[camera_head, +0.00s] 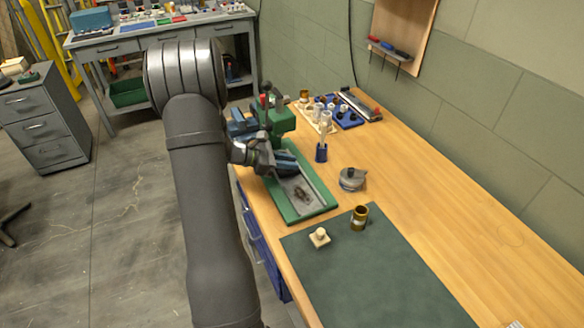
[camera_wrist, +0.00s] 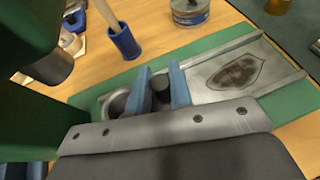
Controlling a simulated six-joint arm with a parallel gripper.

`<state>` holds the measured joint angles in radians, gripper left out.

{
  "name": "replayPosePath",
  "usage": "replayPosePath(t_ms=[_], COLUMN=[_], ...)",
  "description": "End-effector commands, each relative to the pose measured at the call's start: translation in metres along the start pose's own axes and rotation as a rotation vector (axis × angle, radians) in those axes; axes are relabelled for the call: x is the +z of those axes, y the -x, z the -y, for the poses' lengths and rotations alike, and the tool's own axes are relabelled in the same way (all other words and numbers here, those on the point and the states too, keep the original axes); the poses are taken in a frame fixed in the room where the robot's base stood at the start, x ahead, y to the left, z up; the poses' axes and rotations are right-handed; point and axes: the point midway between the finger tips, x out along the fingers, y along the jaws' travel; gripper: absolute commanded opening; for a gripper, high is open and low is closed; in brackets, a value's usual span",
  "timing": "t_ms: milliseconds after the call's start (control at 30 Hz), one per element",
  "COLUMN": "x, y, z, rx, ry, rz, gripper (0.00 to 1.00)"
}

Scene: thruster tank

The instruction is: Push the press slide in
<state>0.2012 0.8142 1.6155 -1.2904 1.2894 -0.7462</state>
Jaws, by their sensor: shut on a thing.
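The green press (camera_head: 277,122) stands at the table's left edge, with its green base (camera_head: 318,206) running toward the front. The grey press slide (camera_head: 299,186) lies in the base's channel; in the wrist view its flat plate (camera_wrist: 212,86) sticks out to the right and bears a dark oval patch. My gripper (camera_head: 284,164) is low over the slide, just in front of the press column. In the wrist view my gripper (camera_wrist: 160,88) has its two blue fingers shut around a dark knob-like part at the slide, mostly hidden between them.
A blue cup (camera_head: 321,153) with a brush-like tool and a round grey tin (camera_head: 352,179) stand right of the press. A brass cup (camera_head: 359,217) and a pale knobbed block (camera_head: 319,237) are on the dark green mat (camera_head: 385,275). The table's right side is clear.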

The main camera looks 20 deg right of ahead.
Motion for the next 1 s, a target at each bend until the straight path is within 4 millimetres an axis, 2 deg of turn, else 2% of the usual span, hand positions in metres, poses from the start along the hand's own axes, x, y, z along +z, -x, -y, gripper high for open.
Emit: replayPosePath(t_ms=[100, 367, 400, 467, 500, 833, 1000], x=[0.0, 0.0, 0.0, 0.0, 0.0, 0.0, 0.0], y=[0.001, 0.002, 0.002, 0.002, 0.002, 0.005, 0.03], z=[-0.006, -0.009, -0.009, -0.008, -0.008, -0.007, -0.007], rx=[-0.001, 0.005, 0.005, 0.005, 0.004, 0.001, 0.004], ry=[0.0, -0.001, -0.001, -0.001, -0.001, 0.0, 0.0], rz=[0.002, 0.001, 0.001, 0.001, 0.001, 0.001, 0.002], gripper=[0.0, 0.0, 0.27, 0.39, 0.41, 0.41, 0.41])
